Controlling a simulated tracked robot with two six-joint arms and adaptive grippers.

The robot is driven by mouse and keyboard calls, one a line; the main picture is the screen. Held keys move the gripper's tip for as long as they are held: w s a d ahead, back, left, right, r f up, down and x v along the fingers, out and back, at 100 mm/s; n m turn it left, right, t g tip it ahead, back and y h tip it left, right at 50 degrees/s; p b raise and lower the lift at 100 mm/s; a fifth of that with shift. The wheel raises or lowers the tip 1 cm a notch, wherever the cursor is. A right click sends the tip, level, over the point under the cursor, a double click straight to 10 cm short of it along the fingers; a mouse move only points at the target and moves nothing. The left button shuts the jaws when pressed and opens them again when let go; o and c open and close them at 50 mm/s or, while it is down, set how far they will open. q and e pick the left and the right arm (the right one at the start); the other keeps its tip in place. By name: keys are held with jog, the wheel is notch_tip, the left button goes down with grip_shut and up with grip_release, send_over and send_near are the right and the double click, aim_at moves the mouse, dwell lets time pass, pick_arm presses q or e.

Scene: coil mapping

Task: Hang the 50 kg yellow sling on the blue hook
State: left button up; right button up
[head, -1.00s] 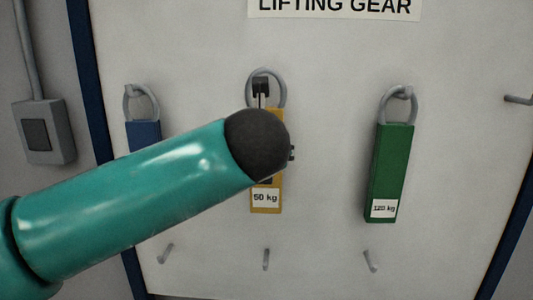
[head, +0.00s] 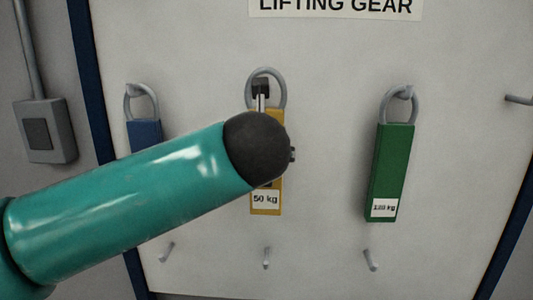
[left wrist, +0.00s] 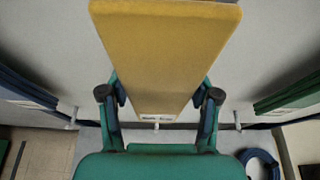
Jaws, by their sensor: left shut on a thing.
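The yellow sling (head: 267,204) with the "50 kg" label hangs upright in the middle of the white board, its grey ring (head: 281,88) at the top. My left arm crosses in front of it and hides its middle. In the left wrist view the sling's yellow body (left wrist: 165,45) lies between the fingers of my left gripper (left wrist: 160,97), which is shut on it. In the head view this gripper is mostly hidden behind my arm. I see no hook that is clearly blue. My right gripper is not in view.
A blue sling (head: 145,134) hangs at left, partly hidden by my arm, and a green "120 kg" sling (head: 393,165) at right. Bare grey hooks show low on the board (head: 267,258) and at the right edge (head: 518,99). A switch box (head: 46,132) is at far left.

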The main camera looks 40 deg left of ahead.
pick_arm(q)
jog(key=shift+s+d, duration=0.35)
jog(key=shift+s, duration=0.25)
jog(key=shift+s+d, duration=0.35)
jog(key=shift+s, duration=0.2)
jog(key=shift+s+d, duration=0.1)
jog(key=shift+s+d, duration=0.3)
jog(key=shift+s, duration=0.15)
dwell(0.4)
